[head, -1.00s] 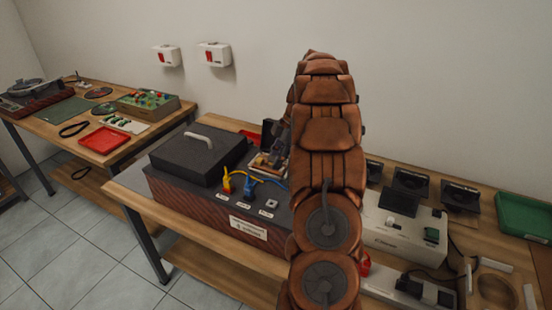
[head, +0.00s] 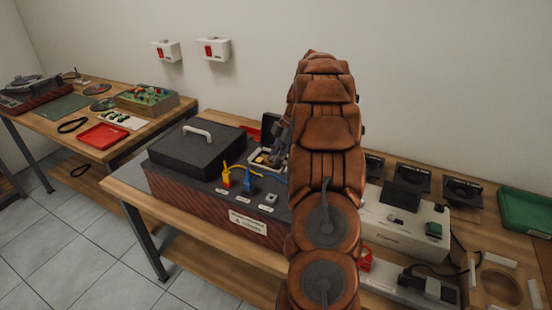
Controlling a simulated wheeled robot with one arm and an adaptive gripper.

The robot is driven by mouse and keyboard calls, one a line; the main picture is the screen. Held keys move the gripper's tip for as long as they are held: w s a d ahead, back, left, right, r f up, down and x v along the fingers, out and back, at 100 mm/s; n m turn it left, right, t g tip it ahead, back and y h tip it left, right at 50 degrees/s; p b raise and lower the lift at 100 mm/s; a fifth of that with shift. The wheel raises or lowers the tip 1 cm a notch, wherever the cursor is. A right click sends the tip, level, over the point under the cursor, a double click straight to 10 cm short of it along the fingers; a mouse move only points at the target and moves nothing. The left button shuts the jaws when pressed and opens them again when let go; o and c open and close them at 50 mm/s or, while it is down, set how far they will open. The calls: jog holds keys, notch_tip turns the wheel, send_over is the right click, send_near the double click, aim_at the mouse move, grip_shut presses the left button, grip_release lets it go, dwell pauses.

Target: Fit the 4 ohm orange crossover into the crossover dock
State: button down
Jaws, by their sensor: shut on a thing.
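My gripper (head: 283,142) is at the back of the dark speaker cabinet, mostly hidden behind my brown arm. Its dark fingers reach down over a small pale-rimmed tray, which looks like the crossover dock (head: 253,158). A small tan-orange piece, apparently the orange crossover (head: 264,158), shows in or just above this tray beneath the fingers. My gripper is shut on it, as far as the small view shows. Its 4 ohm marking cannot be read, and whether it is seated is hidden.
A black lid with a pale handle (head: 197,131) lies left of the dock. Yellow (head: 226,175) and blue (head: 248,182) plugs with cables stand in front. A white device (head: 408,235) and several speaker drivers are on the right. A red tray (head: 103,137) is on the left bench.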

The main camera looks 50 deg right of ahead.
jog(key=c, duration=0.7)
grip_release()
jog(key=shift+v, duration=5.95)
jog(key=shift+r, duration=0.1)
notch_tip(320, 180, up, 8)
jog(key=p, duration=0.7)
jog(key=shift+p, duration=0.3)
